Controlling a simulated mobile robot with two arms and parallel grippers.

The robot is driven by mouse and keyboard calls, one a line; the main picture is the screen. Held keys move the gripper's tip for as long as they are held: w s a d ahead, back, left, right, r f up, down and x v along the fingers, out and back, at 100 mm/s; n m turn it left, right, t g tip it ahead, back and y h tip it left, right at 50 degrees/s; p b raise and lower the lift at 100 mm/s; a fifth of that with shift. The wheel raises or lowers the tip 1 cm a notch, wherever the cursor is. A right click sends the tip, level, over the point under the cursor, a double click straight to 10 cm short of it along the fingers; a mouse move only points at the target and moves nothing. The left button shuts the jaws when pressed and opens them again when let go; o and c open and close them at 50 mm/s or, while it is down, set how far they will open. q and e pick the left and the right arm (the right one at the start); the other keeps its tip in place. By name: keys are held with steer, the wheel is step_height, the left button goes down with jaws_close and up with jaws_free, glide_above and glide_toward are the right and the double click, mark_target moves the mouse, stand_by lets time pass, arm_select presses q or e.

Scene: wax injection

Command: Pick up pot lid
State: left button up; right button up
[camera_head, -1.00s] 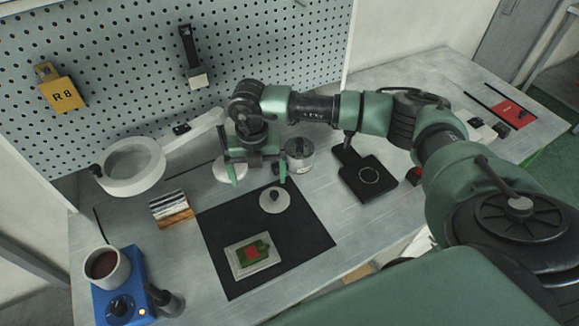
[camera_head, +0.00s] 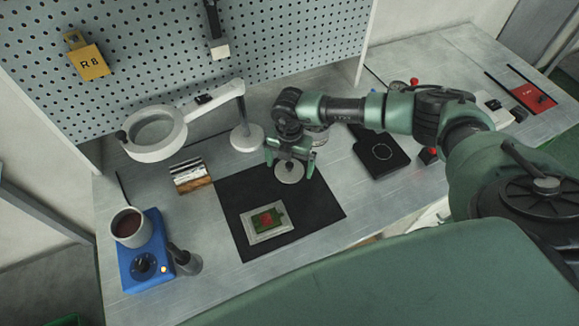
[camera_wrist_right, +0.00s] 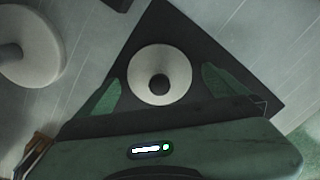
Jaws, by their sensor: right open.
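The pot lid (camera_head: 289,174) is a pale round disc with a dark knob, lying on the black mat (camera_head: 318,205) near its back corner. It also shows in the right wrist view (camera_wrist_right: 178,72), with the dark knob at its middle. My right gripper (camera_head: 289,165) is open above the lid, its two green fingers on either side of it in the picture. In the right wrist view the fingers (camera_wrist_right: 160,88) stand apart with the lid between and beyond them; I see no clear contact. The pot (camera_head: 317,136) is mostly hidden behind my right arm. My left gripper is not in view.
A green and red piece on a pale plate (camera_head: 251,238) lies on the mat. A magnifier lamp (camera_head: 247,138) stands behind left. A blue heater (camera_head: 138,268) with a dark-filled cup (camera_head: 129,222) is at left. A black board (camera_head: 393,163) lies to the right.

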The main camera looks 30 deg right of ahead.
steer(key=c, duration=1.4)
steer(key=shift+r, duration=0.1)
